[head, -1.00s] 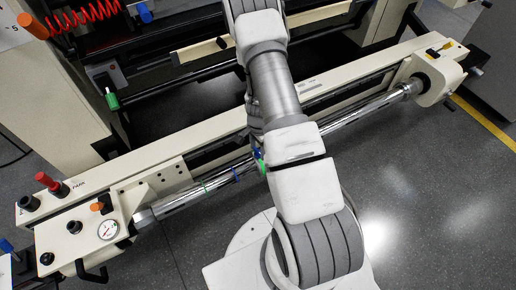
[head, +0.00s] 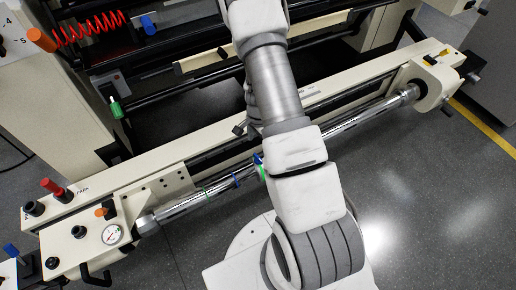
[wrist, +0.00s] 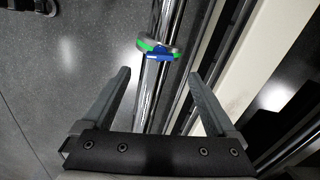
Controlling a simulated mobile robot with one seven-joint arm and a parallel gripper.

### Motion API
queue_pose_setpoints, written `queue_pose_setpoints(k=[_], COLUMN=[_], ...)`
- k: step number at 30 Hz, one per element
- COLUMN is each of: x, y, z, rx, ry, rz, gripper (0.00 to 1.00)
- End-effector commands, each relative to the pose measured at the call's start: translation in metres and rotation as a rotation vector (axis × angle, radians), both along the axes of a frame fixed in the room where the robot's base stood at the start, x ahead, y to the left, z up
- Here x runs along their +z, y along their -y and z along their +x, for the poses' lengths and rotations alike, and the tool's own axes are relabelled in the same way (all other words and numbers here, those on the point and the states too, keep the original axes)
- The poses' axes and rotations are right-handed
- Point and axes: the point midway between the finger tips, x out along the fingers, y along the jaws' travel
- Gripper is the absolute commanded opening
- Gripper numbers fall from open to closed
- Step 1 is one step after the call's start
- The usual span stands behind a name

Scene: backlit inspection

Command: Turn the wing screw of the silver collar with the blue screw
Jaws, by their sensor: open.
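A silver collar (wrist: 150,42) with a green band and a blue wing screw (wrist: 160,56) sits around the polished shaft (wrist: 149,90) in the wrist view. My gripper (wrist: 160,76) is open and empty. Its two fingers straddle the shaft in the picture, with the collar and blue screw just beyond the fingertips, apart from them. In the head view my arm hides the gripper. A blue and green part (head: 262,172) shows on the shaft at the arm's left edge. Further left on the shaft are a blue mark (head: 235,181) and a green mark (head: 206,193).
The shaft runs along a cream machine beam (head: 150,177), close beside it. A pressure gauge (head: 113,234) and several knobs are at the left end, and an end housing (head: 428,80) at the right. The grey floor (head: 420,190) in front is clear.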

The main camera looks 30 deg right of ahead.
Motion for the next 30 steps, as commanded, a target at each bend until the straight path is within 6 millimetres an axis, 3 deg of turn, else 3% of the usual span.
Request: queue_pose_setpoints(k=[1, 3, 12, 30], x=[0.019, 0.036, 0.086, 0.094], y=[0.000, 0.000, 0.000, 0.000], z=[0.001, 0.001, 0.000, -0.001], rx=[0.001, 0.000, 0.000, -0.001], ry=[0.002, 0.003, 0.000, -0.001], rz=[-0.001, -0.001, 0.000, 0.001], gripper=[0.93, 0.93, 0.93, 0.93])
